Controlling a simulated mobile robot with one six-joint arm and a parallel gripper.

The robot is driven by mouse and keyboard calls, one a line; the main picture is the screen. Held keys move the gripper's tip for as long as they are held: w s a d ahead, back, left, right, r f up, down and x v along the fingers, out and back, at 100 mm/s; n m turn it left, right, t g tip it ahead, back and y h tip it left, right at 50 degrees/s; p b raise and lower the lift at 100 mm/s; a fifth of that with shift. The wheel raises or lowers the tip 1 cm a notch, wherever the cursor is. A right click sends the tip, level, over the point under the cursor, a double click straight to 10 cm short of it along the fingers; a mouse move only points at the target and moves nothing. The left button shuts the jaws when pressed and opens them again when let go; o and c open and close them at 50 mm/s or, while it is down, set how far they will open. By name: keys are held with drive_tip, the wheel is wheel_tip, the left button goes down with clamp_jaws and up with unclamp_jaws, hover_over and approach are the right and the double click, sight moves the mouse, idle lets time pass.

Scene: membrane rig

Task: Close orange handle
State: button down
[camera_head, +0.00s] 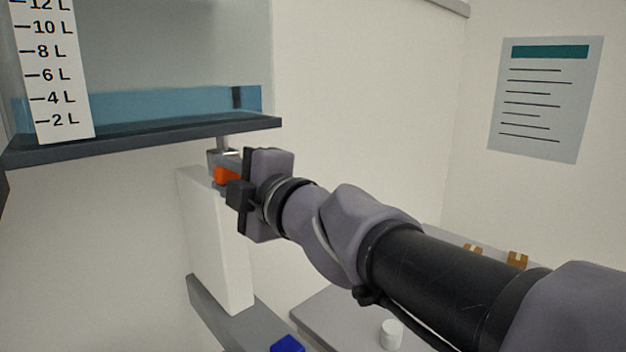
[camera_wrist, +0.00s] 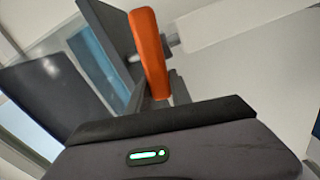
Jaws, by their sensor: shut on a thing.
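The orange handle (camera_head: 226,175) shows as a small patch under the tank in the head view, just left of my gripper (camera_head: 238,192). In the wrist view the orange handle (camera_wrist: 149,55) rises up from behind the dark edge of my gripper's body, tilted slightly. My gripper is at the valve and is shut on the orange handle. The fingertips are mostly hidden in both views. A grey valve body (camera_head: 222,158) sits above the handle, under the tank.
A tank (camera_head: 180,60) with blue liquid and a litre scale (camera_head: 60,100) stands on a dark shelf (camera_head: 140,140) above the gripper. A white block (camera_head: 222,260) is below. A blue object (camera_head: 288,344) and a white cap (camera_head: 391,333) are lower down.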

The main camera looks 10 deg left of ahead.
drive_tip(key=shift+f+n+b, duration=0.35)
drive_tip(key=shift+n+b, duration=0.25)
drive_tip(key=shift+n, duration=0.4)
drive_tip(key=c, duration=1.2)
unclamp_jaws()
drive_tip(key=shift+o, duration=0.2)
drive_tip(key=shift+s, duration=0.1)
drive_tip(key=p+v, duration=0.2)
drive_tip(key=v, duration=1.5)
drive_tip(key=shift+p, duration=0.35)
